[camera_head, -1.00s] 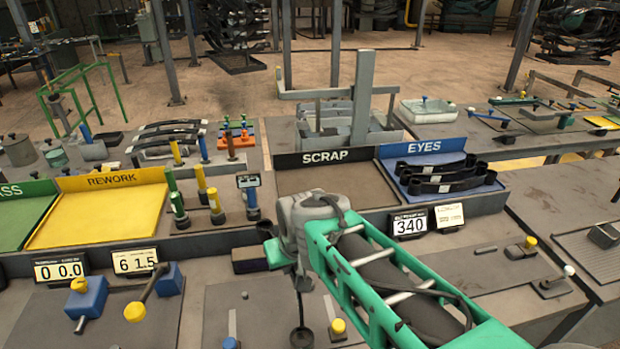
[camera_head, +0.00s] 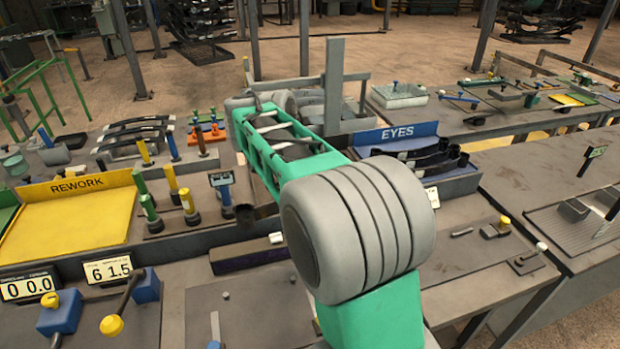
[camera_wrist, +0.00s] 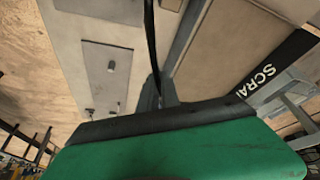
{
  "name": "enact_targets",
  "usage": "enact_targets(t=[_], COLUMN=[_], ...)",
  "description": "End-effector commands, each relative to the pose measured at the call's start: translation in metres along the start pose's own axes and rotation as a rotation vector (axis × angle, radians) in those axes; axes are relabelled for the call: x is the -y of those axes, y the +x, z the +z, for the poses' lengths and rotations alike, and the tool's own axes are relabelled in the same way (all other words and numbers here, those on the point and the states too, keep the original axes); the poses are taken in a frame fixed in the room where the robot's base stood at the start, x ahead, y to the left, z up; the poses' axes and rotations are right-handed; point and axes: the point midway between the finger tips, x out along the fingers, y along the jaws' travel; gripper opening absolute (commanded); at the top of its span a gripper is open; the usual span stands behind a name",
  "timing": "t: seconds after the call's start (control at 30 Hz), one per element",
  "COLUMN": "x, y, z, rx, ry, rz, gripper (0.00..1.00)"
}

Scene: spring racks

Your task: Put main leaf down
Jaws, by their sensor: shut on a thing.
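In the wrist view my gripper (camera_wrist: 158,92) is shut on a thin dark strip, which I take to be the main leaf (camera_wrist: 151,40). It is seen nearly edge-on and runs from the jaws to the top of the picture. Its far end is out of view. The strip hangs over or in front of a bench; the gap beneath cannot be judged. In the head view my green and grey arm hides the gripper and the held leaf.
The wrist view shows the SCRAP sign (camera_wrist: 268,78) and a bench plate (camera_wrist: 107,70) with small knobs. In the head view, the blue EYES bay (camera_head: 398,138) holds several dark curved leaves (camera_head: 432,155). The yellow REWORK tray (camera_head: 85,222) is empty. Coloured posts (camera_head: 188,205) stand beside it.

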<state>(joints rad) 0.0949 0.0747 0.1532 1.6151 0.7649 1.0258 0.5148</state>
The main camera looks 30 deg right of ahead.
Motion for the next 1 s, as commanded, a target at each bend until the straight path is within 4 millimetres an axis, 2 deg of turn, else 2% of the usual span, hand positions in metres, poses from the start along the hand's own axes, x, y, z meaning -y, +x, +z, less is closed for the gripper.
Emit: enact_targets(t=[0.1, 0.2, 0.47, 0.83, 1.0], x=[0.002, 0.001, 0.003, 0.047, 0.061], y=[0.001, 0.002, 0.010, 0.066, 0.108], z=[-0.013, -0.018, -0.027, -0.080, -0.086], rx=[-0.002, -0.001, -0.002, -0.003, -0.003], ry=[0.186, 0.307, 0.421, 0.420, 0.419], rz=[0.072, 0.122, 0.171, 0.171, 0.172], gripper=[0.00, 0.00, 0.00, 0.00, 0.00])
